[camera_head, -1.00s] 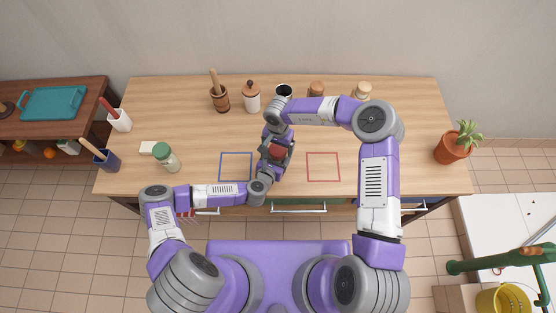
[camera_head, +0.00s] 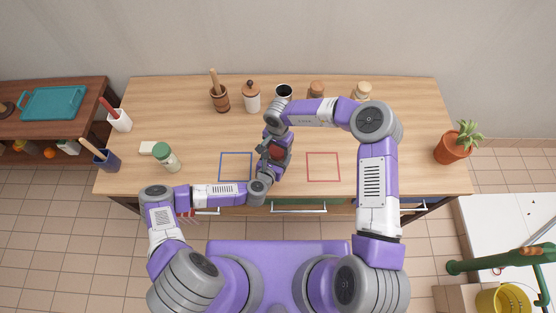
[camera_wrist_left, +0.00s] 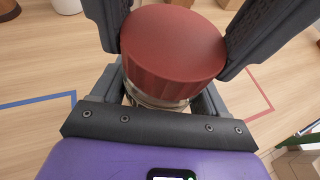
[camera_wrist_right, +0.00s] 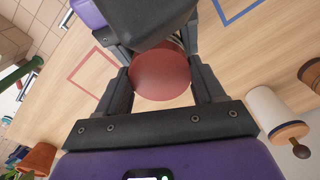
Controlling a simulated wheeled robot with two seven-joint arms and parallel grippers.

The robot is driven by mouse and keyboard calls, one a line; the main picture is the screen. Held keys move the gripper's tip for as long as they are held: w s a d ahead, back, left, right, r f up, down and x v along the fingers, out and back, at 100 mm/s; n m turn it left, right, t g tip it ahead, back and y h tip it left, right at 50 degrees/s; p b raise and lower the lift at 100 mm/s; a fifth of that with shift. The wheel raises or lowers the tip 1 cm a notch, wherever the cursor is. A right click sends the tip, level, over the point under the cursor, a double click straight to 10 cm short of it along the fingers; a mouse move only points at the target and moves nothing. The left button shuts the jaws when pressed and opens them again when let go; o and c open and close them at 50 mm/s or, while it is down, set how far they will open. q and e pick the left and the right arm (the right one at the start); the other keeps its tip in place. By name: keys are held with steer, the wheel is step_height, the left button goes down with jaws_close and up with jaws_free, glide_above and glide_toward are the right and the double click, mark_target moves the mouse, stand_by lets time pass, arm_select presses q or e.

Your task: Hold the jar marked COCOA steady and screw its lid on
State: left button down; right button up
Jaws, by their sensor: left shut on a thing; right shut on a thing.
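A jar with a wide red lid (camera_head: 276,151) is between my two grippers at the middle front of the table. In the left wrist view the ribbed red lid (camera_wrist_left: 172,45) sits over the clear glass jar (camera_wrist_left: 155,98). My left gripper (camera_head: 266,172) is shut on the jar body below the lid. My right gripper (camera_head: 276,148) comes from above and is shut on the lid, its fingers on either side. The right wrist view shows the lid (camera_wrist_right: 160,75) between its fingers. No COCOA marking is readable, and the jar's base is hidden.
A blue square outline (camera_head: 221,165) and a red one (camera_head: 323,181) flank the grippers. Along the back stand a mortar (camera_head: 220,100), a white canister (camera_head: 252,100) and several jars.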

steer(key=m, duration=0.5)
steer(key=shift+m, duration=0.4)
steer(key=o, duration=1.2)
steer(key=shift+c, duration=0.2)
steer(key=shift+r, duration=2.3)
steer(key=shift+c, duration=0.4)
